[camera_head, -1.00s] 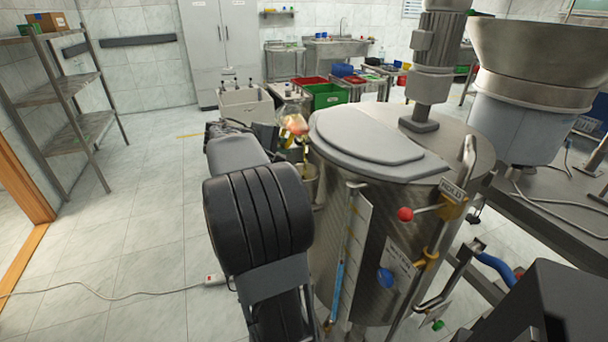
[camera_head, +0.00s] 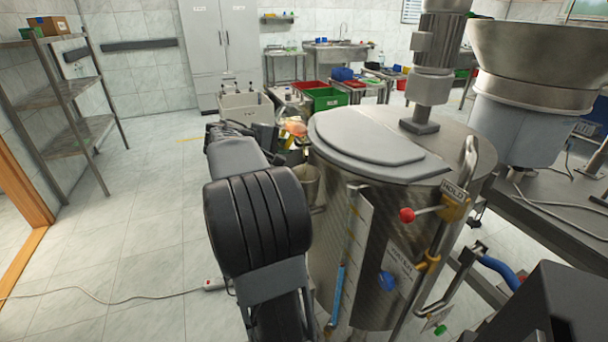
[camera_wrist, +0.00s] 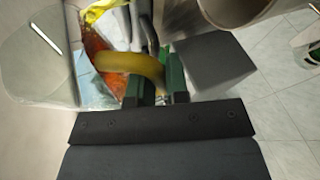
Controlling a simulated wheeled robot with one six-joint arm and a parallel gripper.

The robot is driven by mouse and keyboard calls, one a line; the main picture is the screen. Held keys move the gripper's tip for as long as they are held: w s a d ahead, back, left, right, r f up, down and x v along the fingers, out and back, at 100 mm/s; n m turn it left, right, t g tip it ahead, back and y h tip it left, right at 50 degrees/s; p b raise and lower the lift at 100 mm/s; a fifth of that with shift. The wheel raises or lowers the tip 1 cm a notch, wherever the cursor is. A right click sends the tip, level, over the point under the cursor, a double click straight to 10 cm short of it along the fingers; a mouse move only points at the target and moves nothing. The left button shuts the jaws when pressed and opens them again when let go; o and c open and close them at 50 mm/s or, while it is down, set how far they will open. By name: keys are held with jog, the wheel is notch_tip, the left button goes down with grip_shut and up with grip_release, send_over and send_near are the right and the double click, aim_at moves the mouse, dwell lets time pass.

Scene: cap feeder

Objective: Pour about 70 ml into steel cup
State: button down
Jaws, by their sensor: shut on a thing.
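My gripper (camera_wrist: 158,76) is shut on the yellow handle (camera_wrist: 125,64) of a vessel with orange contents (camera_wrist: 98,60). In the head view the vessel (camera_head: 296,128) shows as an orange and clear shape beyond my arm, left of the big tank's lid. I see no stream falling from it now. A steel cup (camera_head: 308,183) stands low against the tank's left side, partly hidden by my arm. In the wrist view a round metallic rim (camera_wrist: 238,8), likely the cup, is cut off at the top right. The liquid level in the cup cannot be seen.
The large steel tank (camera_head: 400,240) with a grey lid stands close on the right, with a red-knobbed lever (camera_head: 408,215) on its front. A white bin (camera_head: 246,108) and green crate (camera_head: 328,98) stand behind. Floor on the left is free, with a cable across it.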

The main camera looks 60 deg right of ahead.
jog(key=r+p, duration=0.1)
jog(key=p, duration=0.1)
jog(key=shift+w+r+p, duration=0.1)
jog(key=shift+r+p, duration=0.25)
jog(key=shift+r, duration=0.05)
jog(key=shift+r+n+g+y+p, duration=0.3)
jog(key=shift+r+n+g+p, duration=0.1)
jog(key=shift+p, duration=0.85)
jog(key=p, duration=0.1)
jog(key=n+p, duration=0.1)
jog(key=p, duration=0.1)
jog(key=shift+s+a+r+y, duration=0.1)
jog(key=shift+s+a+y, duration=0.1)
jog(key=shift+s+y, duration=0.15)
jog(key=shift+s+f+g, duration=0.1)
jog(key=shift+f+g, duration=0.2)
jog(key=shift+f, duration=0.1)
jog(key=p, duration=0.1)
jog(key=r+n+p, duration=0.1)
jog(key=p, duration=0.1)
jog(key=shift+s+a+r+y, duration=0.2)
jog(key=shift+a+y, duration=0.05)
jog(key=shift+s+a+r+g+p, duration=0.15)
jog(key=shift+g+p, duration=0.25)
jog(key=shift+p, duration=0.5)
jog(key=shift+f+y, duration=0.2)
jog(key=shift+y, duration=0.1)
jog(key=shift+r+n, duration=0.15)
jog(key=shift+n, duration=0.15)
